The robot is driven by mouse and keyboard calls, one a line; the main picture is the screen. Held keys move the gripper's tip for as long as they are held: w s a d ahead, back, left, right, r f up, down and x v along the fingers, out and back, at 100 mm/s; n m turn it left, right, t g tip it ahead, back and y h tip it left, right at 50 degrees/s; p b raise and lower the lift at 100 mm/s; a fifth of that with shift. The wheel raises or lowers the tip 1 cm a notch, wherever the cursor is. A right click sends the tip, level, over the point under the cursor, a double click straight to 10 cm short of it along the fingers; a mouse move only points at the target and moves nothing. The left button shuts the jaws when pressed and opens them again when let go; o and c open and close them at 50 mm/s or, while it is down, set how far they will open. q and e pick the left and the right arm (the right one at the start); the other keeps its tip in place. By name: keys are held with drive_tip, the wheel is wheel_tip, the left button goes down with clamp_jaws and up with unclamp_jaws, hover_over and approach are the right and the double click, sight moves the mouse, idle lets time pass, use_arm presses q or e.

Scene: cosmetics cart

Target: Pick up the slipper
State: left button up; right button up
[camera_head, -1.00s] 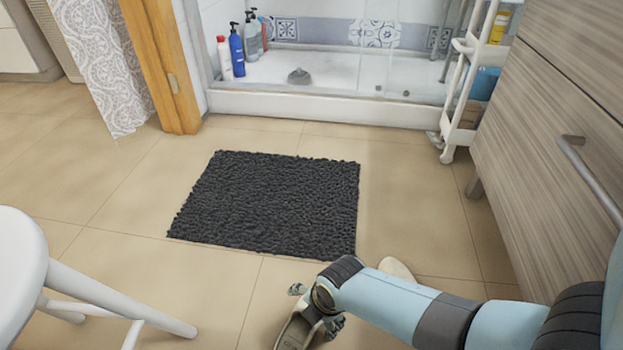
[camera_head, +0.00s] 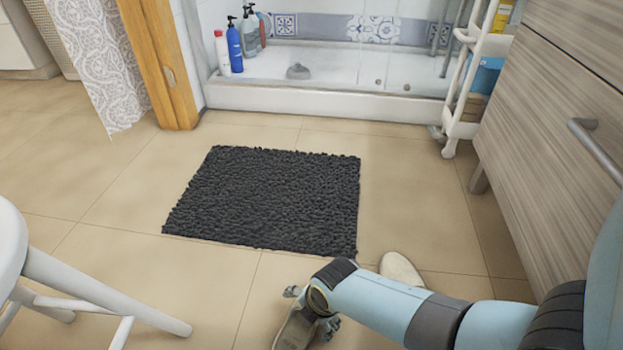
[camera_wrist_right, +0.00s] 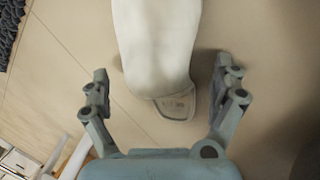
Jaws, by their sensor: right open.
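In the head view a pale slipper toe (camera_head: 402,271) shows on the floor beyond my right forearm, which hides part of it. A grey, sole-like piece (camera_head: 293,334) shows by my right gripper (camera_head: 310,309); I cannot tell if it is the same slipper. In the right wrist view the white slipper (camera_wrist_right: 157,45) lies between the open fingers of my right gripper (camera_wrist_right: 162,73), its grey insole end with a label towards the palm. Neither finger appears to press on it. My left gripper is not in view.
A dark shaggy mat (camera_head: 265,198) lies ahead. A white stool (camera_head: 95,290) stands at left. A wood-grain cabinet (camera_head: 545,140) and a white cart (camera_head: 460,115) stand at right. The shower tray's edge (camera_head: 320,102) runs across the back. Tiled floor around the mat is clear.

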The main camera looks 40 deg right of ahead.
drive_tip(key=shift+c, duration=0.3)
drive_tip(key=c, duration=1.3)
drive_tip(key=shift+c, duration=0.2)
